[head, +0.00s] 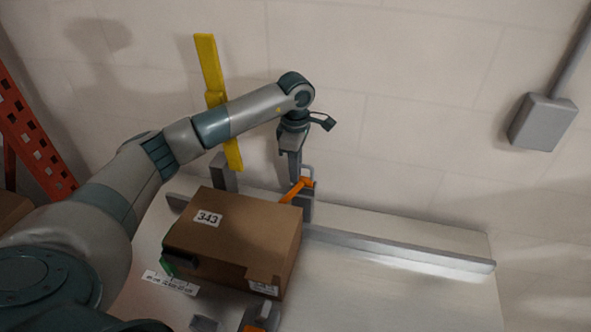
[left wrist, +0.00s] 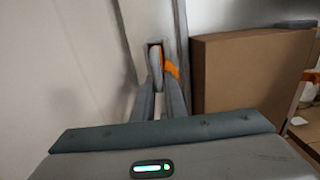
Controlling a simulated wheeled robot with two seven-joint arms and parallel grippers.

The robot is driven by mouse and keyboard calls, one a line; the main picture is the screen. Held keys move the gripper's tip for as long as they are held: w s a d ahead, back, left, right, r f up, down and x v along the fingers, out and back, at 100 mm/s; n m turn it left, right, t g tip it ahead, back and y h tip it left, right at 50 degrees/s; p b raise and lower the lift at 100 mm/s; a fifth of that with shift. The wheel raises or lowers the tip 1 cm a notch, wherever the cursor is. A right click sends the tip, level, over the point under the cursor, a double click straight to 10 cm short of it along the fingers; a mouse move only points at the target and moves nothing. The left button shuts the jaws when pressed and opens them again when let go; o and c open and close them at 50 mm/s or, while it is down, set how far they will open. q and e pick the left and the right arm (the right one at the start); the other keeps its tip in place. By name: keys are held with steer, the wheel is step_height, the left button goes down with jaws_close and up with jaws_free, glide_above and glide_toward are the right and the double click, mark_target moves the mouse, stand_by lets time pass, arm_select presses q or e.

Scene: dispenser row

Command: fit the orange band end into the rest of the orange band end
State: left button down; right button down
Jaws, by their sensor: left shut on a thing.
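The orange band end (head: 297,190) is at the back edge of the white table, behind the cardboard box. My left gripper (head: 292,178) points down from above and is shut on it. In the left wrist view the two fingers (left wrist: 160,108) reach to a grey upright part, with a bit of the orange band end (left wrist: 171,67) showing beside their tips. The grey rest (head: 307,208) stands right by the band end, partly hidden by the box and the orange. I cannot tell whether the band end is seated in it. My right gripper is not in view.
A cardboard box (head: 240,240) marked 343 stands just in front of the rest; it also shows in the left wrist view (left wrist: 245,75). A yellow bar (head: 209,65) rises on the left. A grey rail (head: 400,249) runs along the back. The table's right part is clear.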

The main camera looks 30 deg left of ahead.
arm_select(q)
steer(key=c, duration=1.7)
jaws_free()
step_height(320, 180, up, 17)
steer(key=p, duration=0.7)
steer(key=shift+a+r, duration=0.1)
steer(key=shift+r, duration=0.1)
steer(key=shift+s+f, duration=0.1)
